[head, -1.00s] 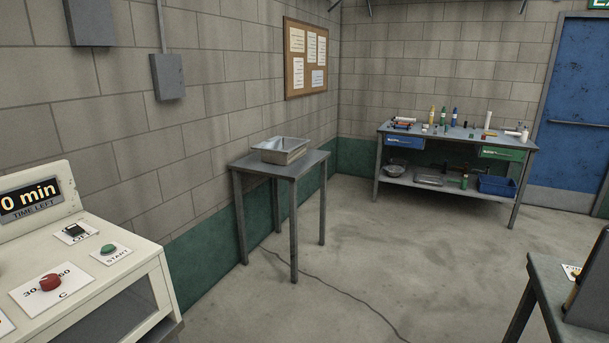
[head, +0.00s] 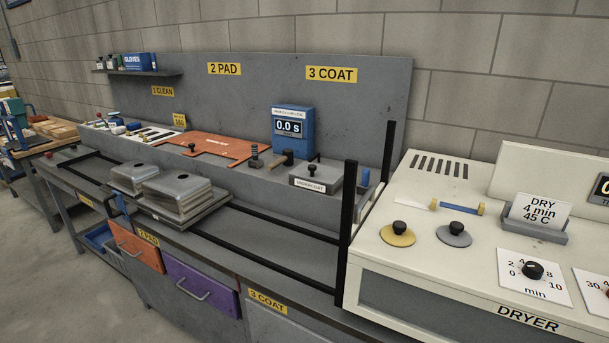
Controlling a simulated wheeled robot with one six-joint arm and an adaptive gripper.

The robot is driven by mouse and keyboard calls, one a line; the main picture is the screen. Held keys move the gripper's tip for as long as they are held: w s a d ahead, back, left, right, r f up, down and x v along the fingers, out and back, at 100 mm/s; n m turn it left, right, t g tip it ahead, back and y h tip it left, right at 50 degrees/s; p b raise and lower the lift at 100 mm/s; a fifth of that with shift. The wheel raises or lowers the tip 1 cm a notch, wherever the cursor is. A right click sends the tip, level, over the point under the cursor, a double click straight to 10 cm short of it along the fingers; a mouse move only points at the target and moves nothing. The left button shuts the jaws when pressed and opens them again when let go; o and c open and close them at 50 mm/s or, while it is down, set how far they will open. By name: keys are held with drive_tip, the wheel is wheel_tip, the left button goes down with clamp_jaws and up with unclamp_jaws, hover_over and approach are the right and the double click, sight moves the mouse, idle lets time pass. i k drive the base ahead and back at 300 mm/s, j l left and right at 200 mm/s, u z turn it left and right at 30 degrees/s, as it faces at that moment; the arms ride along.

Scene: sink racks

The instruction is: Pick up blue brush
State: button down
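I cannot pick out a blue brush with certainty in the head view. A small blue upright piece (head: 365,178) stands at the right end of the bench, behind the black frame post. A small blue-and-yellow piece (head: 459,207) lies on top of the dryer, left of the card holder. Several small tools, some with blue parts, lie on the white rack (head: 150,135) in the clean area; they are too small to tell apart. My gripper is not in view.
The bench (head: 285,240) carries metal pans (head: 178,192), an orange board (head: 210,146), a blue timer box (head: 292,128) and a grey undercoat tray (head: 316,178). A black frame (head: 347,230) rises beside the white dryer (head: 430,240). Open floor lies at lower left.

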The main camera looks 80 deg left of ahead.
sight(363, 188)
drive_tip(key=u, duration=3.45)
drive_tip(key=z, duration=1.15)
drive_tip(key=i+l, duration=0.1)
drive_tip(key=i, duration=0.25)
drive_tip(key=i+l, duration=0.15)
drive_tip(key=i, duration=0.2)
drive_tip(key=z, duration=0.05)
